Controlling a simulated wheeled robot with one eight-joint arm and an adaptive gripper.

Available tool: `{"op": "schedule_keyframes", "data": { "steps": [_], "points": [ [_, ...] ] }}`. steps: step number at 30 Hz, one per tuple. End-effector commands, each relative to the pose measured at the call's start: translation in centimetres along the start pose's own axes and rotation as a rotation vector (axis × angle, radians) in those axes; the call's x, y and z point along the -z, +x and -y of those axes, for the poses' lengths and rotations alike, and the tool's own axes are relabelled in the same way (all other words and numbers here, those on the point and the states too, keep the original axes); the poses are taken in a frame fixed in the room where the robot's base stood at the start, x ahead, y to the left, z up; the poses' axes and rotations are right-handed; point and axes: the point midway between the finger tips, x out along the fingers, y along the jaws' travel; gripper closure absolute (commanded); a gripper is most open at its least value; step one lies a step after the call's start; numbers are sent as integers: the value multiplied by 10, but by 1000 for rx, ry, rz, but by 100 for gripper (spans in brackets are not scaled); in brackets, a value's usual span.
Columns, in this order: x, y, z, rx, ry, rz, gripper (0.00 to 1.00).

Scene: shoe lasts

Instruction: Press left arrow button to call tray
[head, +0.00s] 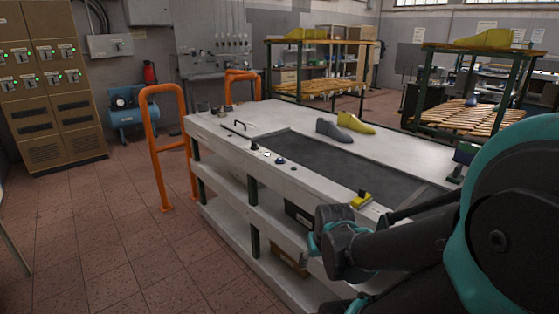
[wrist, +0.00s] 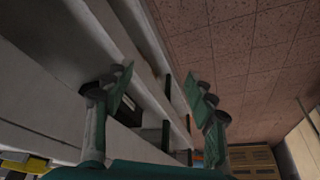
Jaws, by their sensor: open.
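Several small buttons sit in a row on the near edge of the white worktable (head: 215,128). They include a dark one (head: 254,146), a pale one (head: 267,154) and a blue one (head: 280,160). Their arrow marks are too small to read, so I cannot tell which is the left arrow. No tray can be clearly made out. My gripper (wrist: 158,88) is open and empty in the wrist view, beside the table's side, with floor beyond. In the head view my arm is at the lower right, to the right of the buttons; the fingers are not clear there.
A dark inset strip (head: 310,158) runs along the tabletop. A grey shoe last (head: 334,131) and a yellow one (head: 356,123) stand beyond it. A yellow block (head: 361,200) sits on the near edge by my arm. Orange rails (head: 155,145) stand at the left; floor (head: 110,220) there is clear.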

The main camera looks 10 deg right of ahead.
Motion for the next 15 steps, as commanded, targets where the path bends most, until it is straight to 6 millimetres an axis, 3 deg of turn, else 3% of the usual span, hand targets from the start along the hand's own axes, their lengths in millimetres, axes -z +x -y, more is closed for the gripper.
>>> {"op": "schedule_keyframes", "data": {
  "steps": [2,12,15],
  "points": [
    [0,0,0,0,0,0,58],
    [0,0,0,0,0,0,100],
    [0,0,0,0,0,0,100]
  ]
}}
